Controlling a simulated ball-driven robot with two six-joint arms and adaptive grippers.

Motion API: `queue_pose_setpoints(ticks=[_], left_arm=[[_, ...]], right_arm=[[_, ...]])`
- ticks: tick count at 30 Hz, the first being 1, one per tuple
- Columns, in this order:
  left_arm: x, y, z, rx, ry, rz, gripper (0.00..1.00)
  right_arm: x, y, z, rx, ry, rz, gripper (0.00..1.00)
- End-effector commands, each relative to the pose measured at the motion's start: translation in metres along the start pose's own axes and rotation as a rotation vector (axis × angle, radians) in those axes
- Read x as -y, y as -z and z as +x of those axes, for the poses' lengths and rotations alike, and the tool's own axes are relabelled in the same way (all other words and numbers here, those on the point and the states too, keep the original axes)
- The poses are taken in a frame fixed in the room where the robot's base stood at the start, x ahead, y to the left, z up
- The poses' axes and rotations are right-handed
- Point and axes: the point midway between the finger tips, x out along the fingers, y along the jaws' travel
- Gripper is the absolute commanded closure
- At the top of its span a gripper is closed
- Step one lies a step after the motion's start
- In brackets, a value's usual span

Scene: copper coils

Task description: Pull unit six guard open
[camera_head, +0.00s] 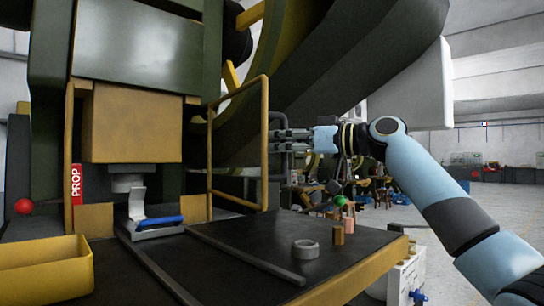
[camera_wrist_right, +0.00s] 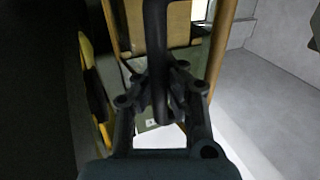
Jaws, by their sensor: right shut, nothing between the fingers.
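The guard (camera_head: 265,170) is a yellow tubular frame standing upright at the right side of the press opening. It stands at an angle above the dark table. My right gripper (camera_head: 279,133) is at the outer side of the guard's right post, about halfway up. It is shut with nothing held. In the right wrist view, a dark upright bar (camera_wrist_right: 157,50) crosses in front of my right gripper (camera_wrist_right: 162,108). Whether the fingers touch the bar is not clear. Yellow bars (camera_wrist_right: 218,45) show behind it. My left gripper is out of view. No unit number is readable.
A yellow bin (camera_head: 45,268) is at lower left. A large dark curved body (camera_head: 330,70) hangs above the gripper.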

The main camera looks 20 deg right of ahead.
Motion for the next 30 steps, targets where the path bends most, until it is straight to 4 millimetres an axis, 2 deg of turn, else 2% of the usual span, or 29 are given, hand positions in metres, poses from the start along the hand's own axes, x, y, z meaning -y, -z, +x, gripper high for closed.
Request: queue_pose_setpoints(ticks=[1,17,26,30], left_arm=[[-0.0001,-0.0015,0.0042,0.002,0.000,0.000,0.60],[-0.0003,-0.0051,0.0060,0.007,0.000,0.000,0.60],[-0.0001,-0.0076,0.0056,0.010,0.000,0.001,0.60],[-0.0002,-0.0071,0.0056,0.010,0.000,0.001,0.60]], right_arm=[[-0.0025,-0.0091,-0.0014,0.016,0.003,0.007,1.00],[-0.0065,-0.0074,-0.0025,0.018,0.002,0.008,1.00],[-0.0061,-0.0039,-0.0019,0.011,0.001,0.004,0.62],[-0.0060,-0.0029,-0.0017,0.009,0.001,0.003,0.62]])
